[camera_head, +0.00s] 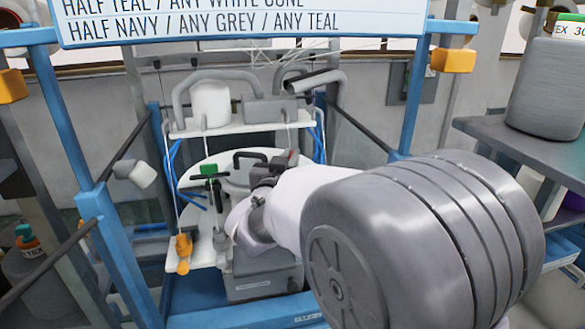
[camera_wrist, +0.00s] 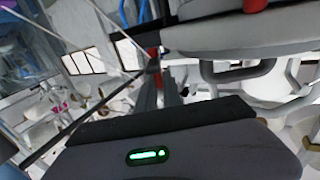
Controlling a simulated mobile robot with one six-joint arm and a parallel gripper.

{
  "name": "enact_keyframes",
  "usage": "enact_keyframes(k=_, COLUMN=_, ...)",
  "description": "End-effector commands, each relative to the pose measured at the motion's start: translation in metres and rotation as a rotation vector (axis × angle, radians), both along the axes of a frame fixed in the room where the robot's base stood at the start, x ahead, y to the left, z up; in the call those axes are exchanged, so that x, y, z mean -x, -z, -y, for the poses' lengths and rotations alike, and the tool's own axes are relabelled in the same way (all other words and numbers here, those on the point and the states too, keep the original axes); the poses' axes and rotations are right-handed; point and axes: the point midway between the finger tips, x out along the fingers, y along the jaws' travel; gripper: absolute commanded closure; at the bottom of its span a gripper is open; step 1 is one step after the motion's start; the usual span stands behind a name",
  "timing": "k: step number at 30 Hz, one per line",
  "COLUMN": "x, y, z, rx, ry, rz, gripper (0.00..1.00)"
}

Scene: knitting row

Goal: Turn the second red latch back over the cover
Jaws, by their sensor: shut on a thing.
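My gripper (camera_head: 280,165) is at the right edge of a round pale cover (camera_head: 214,162) on the knitting machine in the head view. A small red latch (camera_head: 293,157) shows right at the fingertips. In the wrist view my gripper's two dark fingers (camera_wrist: 160,78) are closed together on the red latch (camera_wrist: 154,53), of which only a small part shows. The cover's grey rim (camera_wrist: 215,44) is beside it on the right. Another red latch (camera_wrist: 255,5) lies on the cover at the top edge. My arm hides the right part of the cover in the head view.
A black handle (camera_head: 250,155) stands on the cover, with a green-topped part (camera_head: 209,170) left of it. A white shelf (camera_head: 235,127) with a yarn cone and grey pipes is behind. Blue frame posts (camera_head: 412,100) stand on both sides. Thin yarns cross the wrist view.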

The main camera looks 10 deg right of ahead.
Motion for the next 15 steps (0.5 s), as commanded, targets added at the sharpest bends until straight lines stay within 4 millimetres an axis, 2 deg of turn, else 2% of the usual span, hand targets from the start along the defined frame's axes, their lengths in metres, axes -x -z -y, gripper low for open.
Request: enact_keyframes(k=15, x=-0.0053, y=-0.0034, z=-0.0059, rx=0.002, ry=0.426, rz=0.002, gripper=1.00)
